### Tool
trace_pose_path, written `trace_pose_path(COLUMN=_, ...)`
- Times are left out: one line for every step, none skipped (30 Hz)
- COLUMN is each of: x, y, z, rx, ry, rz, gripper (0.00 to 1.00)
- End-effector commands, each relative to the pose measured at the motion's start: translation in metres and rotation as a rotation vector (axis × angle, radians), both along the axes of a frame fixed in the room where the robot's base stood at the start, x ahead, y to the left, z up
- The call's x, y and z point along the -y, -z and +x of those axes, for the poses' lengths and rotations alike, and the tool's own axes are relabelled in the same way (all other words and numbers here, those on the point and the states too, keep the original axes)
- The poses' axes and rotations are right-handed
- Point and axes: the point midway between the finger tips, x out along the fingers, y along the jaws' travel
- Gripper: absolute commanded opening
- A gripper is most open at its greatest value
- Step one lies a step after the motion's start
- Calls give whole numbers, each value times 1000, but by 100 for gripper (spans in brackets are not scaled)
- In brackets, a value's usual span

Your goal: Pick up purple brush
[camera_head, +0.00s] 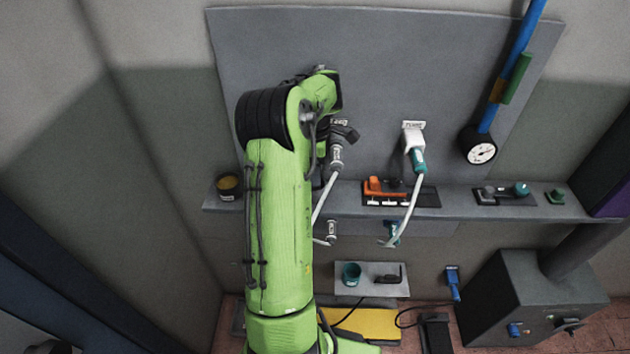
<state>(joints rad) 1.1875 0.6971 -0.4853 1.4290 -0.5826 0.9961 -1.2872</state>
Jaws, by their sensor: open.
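I see no clearly purple brush. A blue brush-like tool (453,283) hangs upright low on the wall at the right, left of the dark grey box. An orange brush-like block (384,187) with white parts along its lower front lies on the shelf. My green arm rises left of centre and bends at its top. The dark end that seems to be my gripper (346,132) is small and partly hidden, in front of the grey panel, by a grey plug. It looks open and empty, well away from the blue tool.
The narrow shelf (468,210) also carries a dark pot (229,187) and small fittings. Cables hang from the grey plug (337,157) and the teal plug (418,160). A gauge (479,147) hangs on a blue pole. A small lower ledge (369,265) holds a teal cup (351,273).

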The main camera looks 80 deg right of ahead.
Motion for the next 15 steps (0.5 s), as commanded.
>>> trace_pose_path(x=0, y=-1, z=0, rx=0, ry=0, rz=-1, gripper=60)
trace_pose_path(x=0, y=-1, z=0, rx=0, ry=0, rz=-1, gripper=60)
trace_pose_path(x=0, y=-1, z=0, rx=0, ry=0, rz=-1, gripper=60)
trace_pose_path(x=0, y=-1, z=0, rx=0, ry=0, rz=-1, gripper=60)
trace_pose_path(x=0, y=-1, z=0, rx=0, ry=0, rz=-1, gripper=55)
trace_pose_path(x=0, y=-1, z=0, rx=0, ry=0, rz=-1, gripper=49)
trace_pose_path(x=0, y=-1, z=0, rx=0, ry=0, rz=0, gripper=44)
trace_pose_path(x=0, y=-1, z=0, rx=0, ry=0, rz=0, gripper=40)
trace_pose_path(x=0, y=-1, z=0, rx=0, ry=0, rz=0, gripper=34)
trace_pose_path(x=0, y=-1, z=0, rx=0, ry=0, rz=0, gripper=29)
trace_pose_path(x=0, y=-1, z=0, rx=0, ry=0, rz=0, gripper=24)
trace_pose_path(x=0, y=-1, z=0, rx=0, ry=0, rz=0, gripper=18)
trace_pose_path(x=0, y=-1, z=0, rx=0, ry=0, rz=0, gripper=14)
trace_pose_path(x=0, y=-1, z=0, rx=0, ry=0, rz=0, gripper=9)
trace_pose_path(x=0, y=-1, z=0, rx=0, ry=0, rz=0, gripper=4)
